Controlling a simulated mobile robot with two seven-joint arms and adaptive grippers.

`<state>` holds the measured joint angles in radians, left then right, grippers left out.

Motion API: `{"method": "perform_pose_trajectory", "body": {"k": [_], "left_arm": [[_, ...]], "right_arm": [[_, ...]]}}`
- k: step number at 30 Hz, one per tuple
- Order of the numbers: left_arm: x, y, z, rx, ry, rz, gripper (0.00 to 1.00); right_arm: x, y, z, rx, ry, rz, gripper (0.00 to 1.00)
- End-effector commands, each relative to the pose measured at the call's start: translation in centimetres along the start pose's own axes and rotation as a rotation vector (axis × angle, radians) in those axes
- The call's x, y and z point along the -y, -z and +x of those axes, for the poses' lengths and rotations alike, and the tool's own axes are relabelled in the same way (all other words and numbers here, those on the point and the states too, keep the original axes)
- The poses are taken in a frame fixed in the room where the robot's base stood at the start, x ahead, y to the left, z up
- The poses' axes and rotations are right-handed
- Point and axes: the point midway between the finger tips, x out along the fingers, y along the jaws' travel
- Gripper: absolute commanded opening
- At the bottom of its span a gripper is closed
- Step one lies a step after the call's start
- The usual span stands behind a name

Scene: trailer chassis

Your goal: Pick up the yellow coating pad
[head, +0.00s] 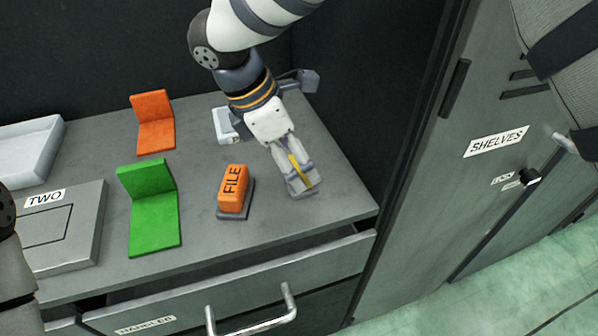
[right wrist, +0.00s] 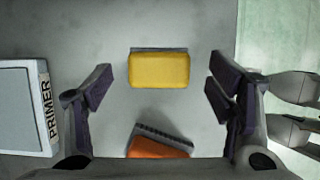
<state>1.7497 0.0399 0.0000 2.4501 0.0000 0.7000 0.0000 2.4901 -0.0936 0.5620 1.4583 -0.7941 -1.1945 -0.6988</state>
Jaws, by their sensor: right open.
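The yellow coating pad (right wrist: 158,69) lies on the grey counter with a thin grey edge behind it. In the right wrist view it sits between the two fingers of my right gripper (right wrist: 158,88), with clear space on both sides. The right gripper is open and empty, pointing down over the pad. In the head view the right gripper (head: 301,186) hides most of the pad, and only a yellow strip (head: 301,171) shows between its fingers. My left gripper is not in view; only part of my left arm shows at the left edge.
An orange block marked FILE (head: 234,188) stands close to the left of the right gripper. A box marked PRIMER (right wrist: 24,108) is nearby. Green (head: 153,222) and orange (head: 155,134) angled holders stand further left. A drawer (head: 250,292) below is partly open. A cabinet marked SHELVES (head: 470,190) is at right.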

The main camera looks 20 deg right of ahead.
Motion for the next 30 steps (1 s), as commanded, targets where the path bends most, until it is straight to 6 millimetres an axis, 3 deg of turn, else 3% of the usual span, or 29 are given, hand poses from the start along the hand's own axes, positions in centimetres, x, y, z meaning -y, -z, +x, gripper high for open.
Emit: {"method": "perform_pose_trajectory", "body": {"k": [4, 11, 18, 26, 30], "left_arm": [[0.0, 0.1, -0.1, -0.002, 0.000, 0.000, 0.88], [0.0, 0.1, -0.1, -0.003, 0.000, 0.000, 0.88], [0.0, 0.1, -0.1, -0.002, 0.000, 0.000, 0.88], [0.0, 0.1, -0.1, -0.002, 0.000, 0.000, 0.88], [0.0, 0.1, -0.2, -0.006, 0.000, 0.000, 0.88]], "right_arm": [[0.0, 0.0, 2.1, -0.001, -0.001, 0.001, 0.75], [0.0, 0.0, 2.4, 0.000, -0.003, 0.001, 0.75], [0.0, 0.0, 2.4, 0.000, -0.002, 0.001, 0.21], [0.0, 0.0, 2.3, 0.000, -0.002, 0.002, 0.19], [-0.1, -0.4, 1.4, 0.000, -0.004, 0.004, 0.19]]}}
